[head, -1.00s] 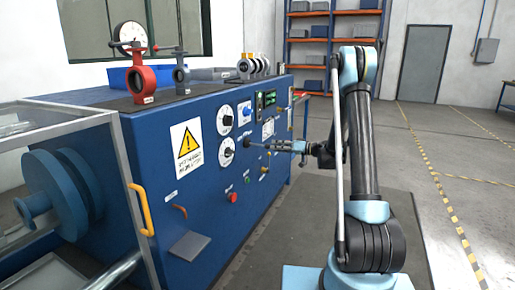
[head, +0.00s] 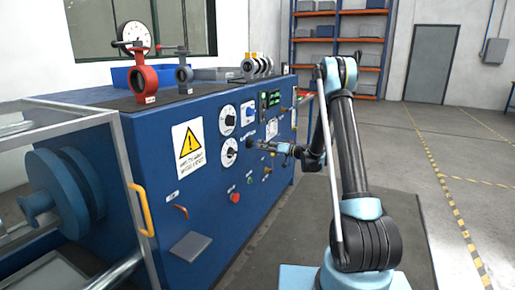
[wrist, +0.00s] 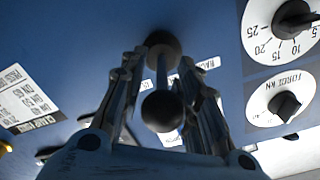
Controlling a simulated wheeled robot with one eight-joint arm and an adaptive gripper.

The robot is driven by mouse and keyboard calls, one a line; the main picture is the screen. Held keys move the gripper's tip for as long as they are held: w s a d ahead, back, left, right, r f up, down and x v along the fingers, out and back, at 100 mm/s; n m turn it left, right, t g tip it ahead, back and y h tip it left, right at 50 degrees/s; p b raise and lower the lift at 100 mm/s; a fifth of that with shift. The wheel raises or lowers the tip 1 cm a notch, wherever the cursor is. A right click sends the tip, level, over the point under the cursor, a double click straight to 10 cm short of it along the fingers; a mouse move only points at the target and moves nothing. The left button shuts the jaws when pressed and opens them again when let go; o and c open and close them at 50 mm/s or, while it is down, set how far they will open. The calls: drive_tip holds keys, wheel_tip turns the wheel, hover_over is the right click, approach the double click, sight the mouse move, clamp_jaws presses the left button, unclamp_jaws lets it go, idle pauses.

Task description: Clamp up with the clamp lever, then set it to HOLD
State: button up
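A lever with a dark round knob (wrist: 162,110) and a dark round hub (wrist: 163,42) stands out from the blue panel in the wrist view. A label strip reading partly "BACK" lies behind it. My gripper (wrist: 158,64) is open, with one finger on each side of the lever's rod. I see gaps between the fingers and the rod; the knob lies nearer the camera, between the fingers. In the head view my gripper (head: 282,148) is at the panel, right of the dark hub (head: 250,143); the lever is too small there to read its setting.
A FORCE kN dial (wrist: 284,105) and a second dial (wrist: 292,22) are at the right of the wrist view. A red button (head: 235,197), a yellow handle (head: 141,211) and a grey shelf (head: 190,246) stick out from the machine. The floor to the right is clear.

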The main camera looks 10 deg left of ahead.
drive_tip(key=shift+x, duration=1.15)
drive_tip(key=shift+s, duration=0.1)
clamp_jaws()
